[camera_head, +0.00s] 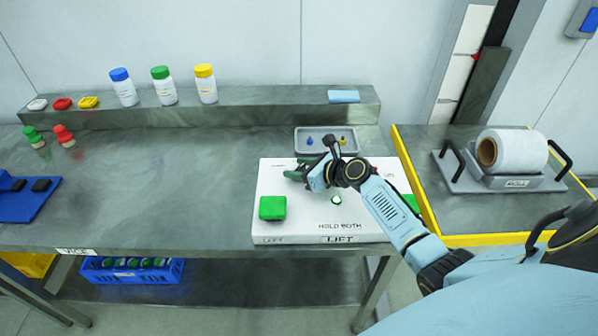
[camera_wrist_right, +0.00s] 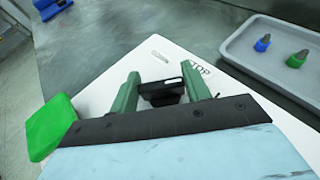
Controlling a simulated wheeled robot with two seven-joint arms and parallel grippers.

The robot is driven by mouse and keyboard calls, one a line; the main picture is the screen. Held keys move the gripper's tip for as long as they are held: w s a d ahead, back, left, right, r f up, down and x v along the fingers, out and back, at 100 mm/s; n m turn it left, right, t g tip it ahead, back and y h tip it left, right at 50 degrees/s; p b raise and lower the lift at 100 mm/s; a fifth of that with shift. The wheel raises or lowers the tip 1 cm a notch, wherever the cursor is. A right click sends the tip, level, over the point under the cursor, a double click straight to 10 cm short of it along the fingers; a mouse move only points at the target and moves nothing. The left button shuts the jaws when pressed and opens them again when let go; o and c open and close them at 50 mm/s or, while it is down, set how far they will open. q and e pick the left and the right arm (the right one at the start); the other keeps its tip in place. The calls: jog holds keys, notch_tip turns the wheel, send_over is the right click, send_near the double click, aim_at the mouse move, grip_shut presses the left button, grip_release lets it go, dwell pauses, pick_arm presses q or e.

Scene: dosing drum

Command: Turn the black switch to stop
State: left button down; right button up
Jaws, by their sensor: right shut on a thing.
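The black switch (camera_wrist_right: 166,92) stands on a white panel (camera_wrist_right: 88,88), between the two green fingers of my right gripper (camera_wrist_right: 161,85) in the right wrist view. The fingers are shut on it. A label ending in "TOP" is printed on the panel just beyond the right finger, and a smaller label lies beyond the switch. In the head view my right gripper (camera_head: 297,174) is over the back left part of the white panel (camera_head: 305,224) and hides the switch. My left gripper is not in view.
The panel bears a large green button (camera_head: 272,208) at left and another green one (camera_head: 411,202) at right, partly behind my arm. A grey tray (camera_head: 303,147) with small blue and yellow items lies behind the panel. The table left of the panel is mostly clear.

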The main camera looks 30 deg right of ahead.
jog(key=shift+o, duration=0.2)
jog(key=n+g+y+b, duration=0.2)
jog(key=n+y+b, duration=0.1)
jog(key=shift+f+y, duration=0.1)
jog(key=shift+y, duration=0.2)
jog(key=shift+n+g+y+b, duration=1.45)
jog(key=shift+n+g, duration=0.25)
jog(key=shift+n, duration=0.4)
jog(key=shift+c, duration=0.2)
jog(key=o, duration=1)
jog(key=v, duration=1.3)
jog(key=shift+d+p, duration=0.15)
jog(key=shift+p, duration=0.25)
